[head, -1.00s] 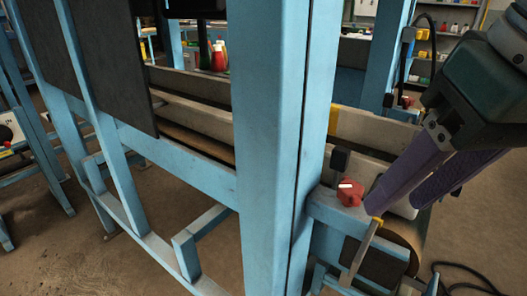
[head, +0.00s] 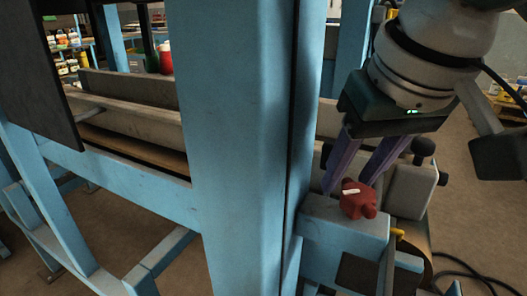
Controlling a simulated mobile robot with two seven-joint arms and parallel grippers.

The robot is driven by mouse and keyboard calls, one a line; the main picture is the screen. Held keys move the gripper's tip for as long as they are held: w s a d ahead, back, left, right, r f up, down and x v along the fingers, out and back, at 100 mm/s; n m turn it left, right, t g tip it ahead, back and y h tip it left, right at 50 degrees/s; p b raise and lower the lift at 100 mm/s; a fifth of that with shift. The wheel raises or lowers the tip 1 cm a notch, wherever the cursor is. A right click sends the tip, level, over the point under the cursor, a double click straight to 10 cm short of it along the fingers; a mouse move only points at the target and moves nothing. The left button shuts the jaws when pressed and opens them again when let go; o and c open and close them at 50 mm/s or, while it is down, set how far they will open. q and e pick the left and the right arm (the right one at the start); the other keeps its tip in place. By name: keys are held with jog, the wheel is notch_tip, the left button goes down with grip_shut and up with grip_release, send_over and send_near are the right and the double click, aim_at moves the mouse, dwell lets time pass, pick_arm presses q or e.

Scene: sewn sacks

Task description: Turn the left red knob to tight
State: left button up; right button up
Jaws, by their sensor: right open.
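The red knob (head: 358,201) sits on top of the blue machine frame at its right end, just right of the tall post. It is lobed and has a white mark on top that lies roughly left to right. My right gripper (head: 349,183) comes down from the upper right, with its two purple fingers apart and empty. One fingertip is left of the knob, and the other ends at the knob's far upper edge. I cannot tell whether either finger touches it. My left gripper is not in view.
A thick blue post (head: 240,150) rises just left of the knob and blocks much of the middle. Grey rails and a roller run behind it. A black ball-ended handle (head: 423,146) stands right of the gripper. A yellow piece (head: 397,232) is below right of the knob.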

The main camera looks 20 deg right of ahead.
grip_shut()
dwell(0.4)
